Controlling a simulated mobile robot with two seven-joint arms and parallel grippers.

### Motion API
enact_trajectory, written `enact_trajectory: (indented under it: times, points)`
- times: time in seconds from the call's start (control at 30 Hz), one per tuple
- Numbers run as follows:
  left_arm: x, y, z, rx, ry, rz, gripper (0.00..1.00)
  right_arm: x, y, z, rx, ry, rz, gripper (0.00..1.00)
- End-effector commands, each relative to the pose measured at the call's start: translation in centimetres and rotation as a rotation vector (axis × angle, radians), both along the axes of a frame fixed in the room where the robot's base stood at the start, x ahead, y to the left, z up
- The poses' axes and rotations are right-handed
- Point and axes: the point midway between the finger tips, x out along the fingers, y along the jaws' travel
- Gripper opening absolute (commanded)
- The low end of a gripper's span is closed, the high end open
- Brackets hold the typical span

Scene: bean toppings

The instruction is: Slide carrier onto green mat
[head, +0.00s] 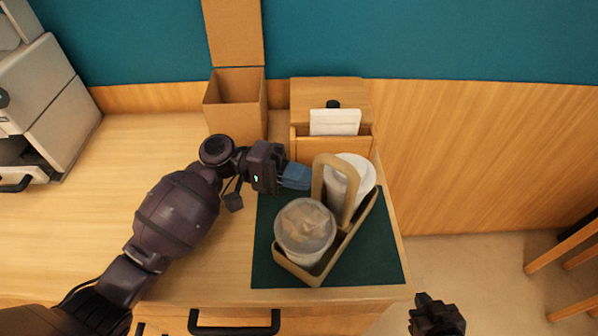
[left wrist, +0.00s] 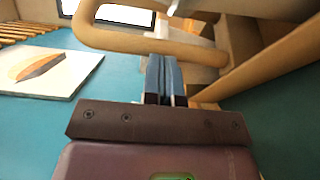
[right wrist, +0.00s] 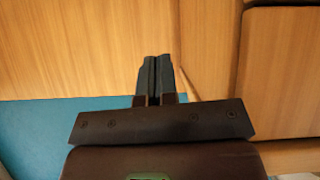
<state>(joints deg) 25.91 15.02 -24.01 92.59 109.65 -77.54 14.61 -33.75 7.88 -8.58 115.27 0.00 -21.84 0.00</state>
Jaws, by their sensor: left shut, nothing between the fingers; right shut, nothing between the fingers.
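A tan carrier (head: 334,256) with an arched handle stands at a slant on the dark green mat (head: 376,268). It holds a lidded cup (head: 304,229) in front and a white cup (head: 354,174) behind. My left gripper (head: 308,177) is shut and empty, its blue fingertips at the left side of the carrier's handle. In the left wrist view the shut fingers (left wrist: 165,80) reach toward the tan handle (left wrist: 150,42); I cannot tell whether they touch. My right gripper (right wrist: 156,75) is shut and empty; in the head view it is off the counter's right front corner.
A wooden box (head: 332,143) with a white card (head: 335,122) and an open tan box (head: 236,101) stand behind the mat. A grey machine (head: 45,95) is at the far left. The counter left of my left arm is clear. A drawer handle (head: 234,329) is below the front edge.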

Motion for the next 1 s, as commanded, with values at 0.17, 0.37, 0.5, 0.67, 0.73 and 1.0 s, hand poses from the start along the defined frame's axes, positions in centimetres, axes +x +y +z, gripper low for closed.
enact_trajectory:
  times: [0.17, 0.37, 0.5, 0.67, 0.73, 1.0]
  points:
    - [0.3, 0.7, -0.1, 0.001, 0.000, 0.002, 0.00, -0.1, -0.1, -0.1, -0.003, 0.002, 0.003, 0.00]
    - [1.3, 3.6, -0.2, 0.003, 0.001, 0.003, 0.00, -0.2, -0.2, -0.5, -0.007, 0.005, 0.007, 0.00]
    - [2.2, 6.0, -0.3, 0.003, 0.001, 0.002, 0.00, 0.0, -0.2, -0.5, -0.009, 0.003, 0.010, 0.00]
    - [3.0, 8.3, -0.2, 0.002, 0.002, 0.001, 0.00, 0.2, -0.1, -0.4, -0.009, -0.002, 0.012, 0.00]
    - [3.3, 9.1, -0.2, 0.002, 0.002, 0.001, 0.00, 0.2, -0.1, -0.5, -0.009, -0.001, 0.013, 0.00]
    - [3.7, 10.2, 0.0, 0.000, 0.001, -0.001, 0.00, 0.3, 0.0, -0.6, -0.007, 0.001, 0.011, 0.00]
